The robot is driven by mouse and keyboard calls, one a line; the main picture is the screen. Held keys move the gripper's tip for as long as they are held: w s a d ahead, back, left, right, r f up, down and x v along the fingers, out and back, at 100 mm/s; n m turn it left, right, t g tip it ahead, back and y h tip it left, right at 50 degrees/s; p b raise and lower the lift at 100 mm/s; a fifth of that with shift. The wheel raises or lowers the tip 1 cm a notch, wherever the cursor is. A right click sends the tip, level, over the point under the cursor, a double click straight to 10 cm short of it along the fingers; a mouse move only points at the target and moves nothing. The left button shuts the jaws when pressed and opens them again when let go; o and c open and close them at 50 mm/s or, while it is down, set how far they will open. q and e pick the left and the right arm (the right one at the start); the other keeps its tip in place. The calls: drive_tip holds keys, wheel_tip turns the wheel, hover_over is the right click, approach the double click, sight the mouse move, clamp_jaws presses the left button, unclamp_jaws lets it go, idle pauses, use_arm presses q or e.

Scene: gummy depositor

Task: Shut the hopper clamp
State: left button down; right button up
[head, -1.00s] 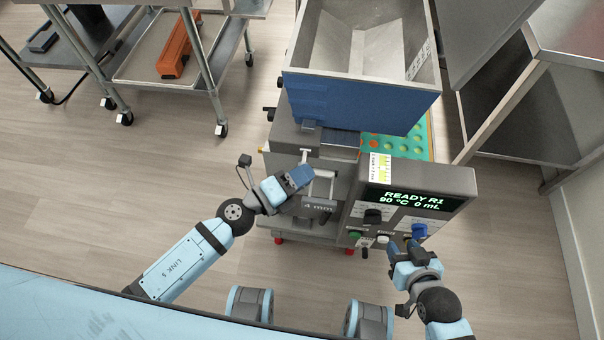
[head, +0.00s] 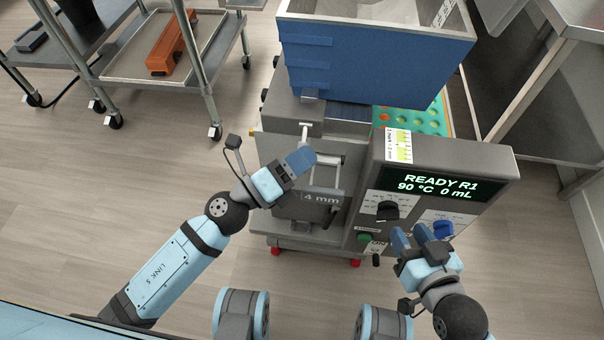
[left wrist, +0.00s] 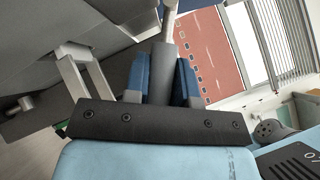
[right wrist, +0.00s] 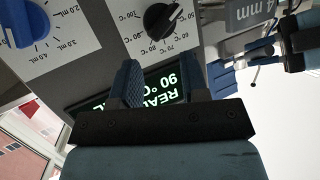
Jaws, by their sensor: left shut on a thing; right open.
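The hopper clamp's dark grey handle (left wrist: 163,72) is between the blue fingers of my left gripper (left wrist: 163,80) in the left wrist view. In the head view my left gripper (head: 301,160) is shut on it at the front left of the machine. A thin metal rod (head: 304,132) runs from the handle up toward a dark block below the blue hopper (head: 370,65). The fingers hide much of the handle in the head view. My right gripper (head: 411,234) is open and empty before the control panel; it also shows in the right wrist view (right wrist: 165,85).
The control panel has a display (head: 428,184) reading READY R1, 90 °C, 0 mL, a black knob (head: 388,210) and a blue knob (head: 443,229). A metal bracket (head: 328,160) stands beside my left fingers. A cart (head: 125,75) is at the back left; the left floor is clear.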

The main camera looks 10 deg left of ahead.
use_arm(q)
drive_tip(key=b, duration=0.2)
drive_tip(key=f+m+h+b, duration=0.1)
drive_tip(key=b, duration=0.1)
drive_tip(key=shift+w+f+m+b, duration=0.2)
drive_tip(key=shift+w+m+b, duration=0.05)
drive_tip(key=shift+m+b, duration=0.1)
use_arm(e)
drive_tip(key=a+r+t+y, duration=0.4)
drive_tip(key=r+t, duration=0.1)
drive_tip(key=r, duration=0.4)
use_arm(q)
drive_tip(key=m+h+b, duration=0.1)
drive_tip(key=b, duration=0.2)
drive_tip(key=shift+w, duration=0.2)
drive_tip(key=shift+h+b, duration=0.3)
use_arm(e)
wheel_tip(320, 180, down, 6)
drive_tip(key=w+n+g, duration=0.1)
drive_tip(key=g, duration=0.2)
drive_tip(key=shift+w+a, duration=0.1)
use_arm(q)
drive_tip(key=c, duration=0.9)
unclamp_jaws()
drive_tip(key=shift+r, duration=0.1)
drive_tip(key=shift+c, duration=0.2)
use_arm(e)
drive_tip(key=shift+f, duration=0.1)
